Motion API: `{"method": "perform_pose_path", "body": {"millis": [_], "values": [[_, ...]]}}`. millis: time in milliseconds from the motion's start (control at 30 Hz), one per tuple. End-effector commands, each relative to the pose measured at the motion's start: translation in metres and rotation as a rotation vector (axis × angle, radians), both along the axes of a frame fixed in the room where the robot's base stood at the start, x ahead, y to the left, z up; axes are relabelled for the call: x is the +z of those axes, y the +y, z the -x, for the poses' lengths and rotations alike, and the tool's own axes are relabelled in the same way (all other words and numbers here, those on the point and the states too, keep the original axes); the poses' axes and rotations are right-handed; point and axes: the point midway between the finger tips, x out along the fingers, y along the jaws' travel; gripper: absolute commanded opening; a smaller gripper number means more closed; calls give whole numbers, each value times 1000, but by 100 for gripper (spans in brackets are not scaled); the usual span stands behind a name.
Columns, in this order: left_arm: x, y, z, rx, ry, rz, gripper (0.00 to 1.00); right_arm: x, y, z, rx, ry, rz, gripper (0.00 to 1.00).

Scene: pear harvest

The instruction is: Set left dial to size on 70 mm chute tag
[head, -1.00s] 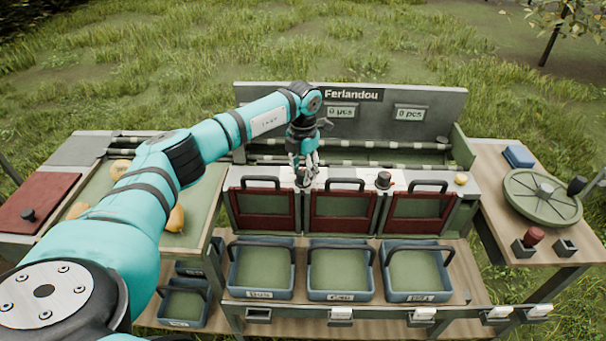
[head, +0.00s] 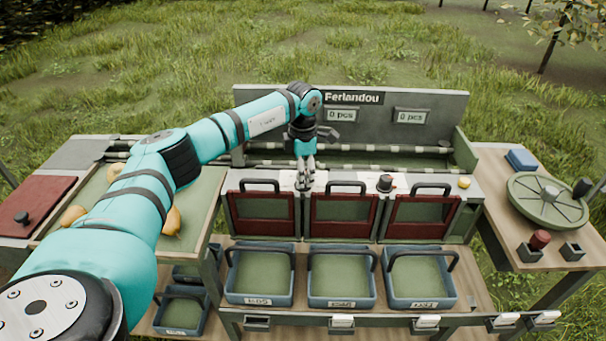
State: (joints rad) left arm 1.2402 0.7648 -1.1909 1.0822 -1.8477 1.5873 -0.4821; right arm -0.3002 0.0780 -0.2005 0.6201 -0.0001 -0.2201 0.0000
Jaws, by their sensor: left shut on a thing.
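My left gripper (head: 305,182) is shut at the white dial strip (head: 325,178) above the red-framed chute gates. The left dial lies under its fingertips and is mostly hidden by them. The right dial (head: 385,183), a dark knob, stands free on the same strip to the right. Chute tags hang on the front rail; a white one (head: 341,322) is below the middle crate and another (head: 427,321) is below the right crate. Their print is too small to read. My right gripper is not in view.
Three blue crates (head: 260,301) stand below the gates. Yellow pears (head: 172,222) lie on the left tray. A green round turntable (head: 547,203) and a red knob (head: 540,238) are on the right table. The sign board (head: 450,122) rises behind the dials.

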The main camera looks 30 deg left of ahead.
Motion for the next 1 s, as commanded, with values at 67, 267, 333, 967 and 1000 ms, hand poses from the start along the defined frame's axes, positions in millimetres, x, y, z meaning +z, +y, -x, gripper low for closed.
{"method": "perform_pose_path", "body": {"millis": [67, 267, 333, 967, 1000], "values": [[2, 1, -1, -4, -6, 0, 3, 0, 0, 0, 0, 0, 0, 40], [2, 1, -1, -7, -6, 1, 3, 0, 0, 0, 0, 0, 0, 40], [2, 1, -1, -7, -6, 1, 3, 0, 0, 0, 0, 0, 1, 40], [6, 0, -1, -7, -4, 1, 58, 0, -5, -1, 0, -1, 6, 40], [10, 0, -1, -7, -5, 1, 58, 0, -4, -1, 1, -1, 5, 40]]}}
